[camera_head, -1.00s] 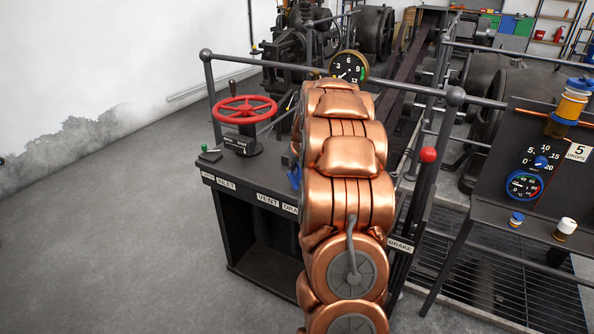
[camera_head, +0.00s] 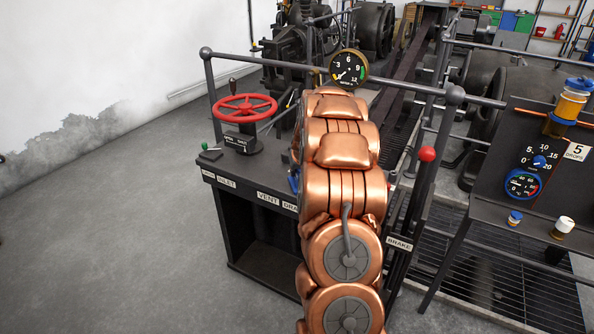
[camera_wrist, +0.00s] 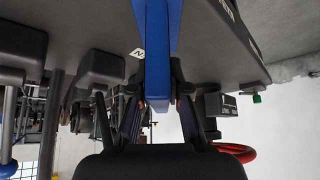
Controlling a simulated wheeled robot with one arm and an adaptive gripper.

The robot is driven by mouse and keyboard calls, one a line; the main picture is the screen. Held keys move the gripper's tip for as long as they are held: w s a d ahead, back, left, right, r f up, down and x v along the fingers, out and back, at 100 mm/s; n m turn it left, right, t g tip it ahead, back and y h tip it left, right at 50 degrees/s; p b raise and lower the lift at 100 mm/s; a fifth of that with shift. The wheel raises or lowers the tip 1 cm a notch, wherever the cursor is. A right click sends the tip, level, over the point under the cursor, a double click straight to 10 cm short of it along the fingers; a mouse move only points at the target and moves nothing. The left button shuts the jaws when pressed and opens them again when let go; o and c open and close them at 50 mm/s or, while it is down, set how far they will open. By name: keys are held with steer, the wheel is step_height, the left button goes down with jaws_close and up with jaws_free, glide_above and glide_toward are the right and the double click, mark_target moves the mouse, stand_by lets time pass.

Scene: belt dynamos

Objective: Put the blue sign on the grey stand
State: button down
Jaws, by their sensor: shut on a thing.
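In the wrist view my gripper (camera_wrist: 160,90) is shut on a blue slab-like piece (camera_wrist: 157,45), seen nearly edge-on, which I take to be the blue sign. It runs from the top of the picture down between the fingers, and its face and any lettering do not show. In the head view a small bit of blue (camera_head: 294,181) shows at the left edge of my copper arm, above the desk front. My gripper is hidden there behind my arm. I cannot pick out the grey stand with certainty.
The dark control desk (camera_head: 225,192) carries a red handwheel (camera_head: 245,107), a green-topped knob (camera_head: 204,147) and a small plate. A dial gauge (camera_head: 348,69) and railings stand behind. A red-knobbed lever (camera_head: 427,154) and dark panel (camera_head: 515,215) are at right. Floor at left is clear.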

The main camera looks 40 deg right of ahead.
steer(key=c, duration=1.1)
jaws_free()
steer(key=shift+c, duration=0.2)
steer(key=shift+r, duration=0.15)
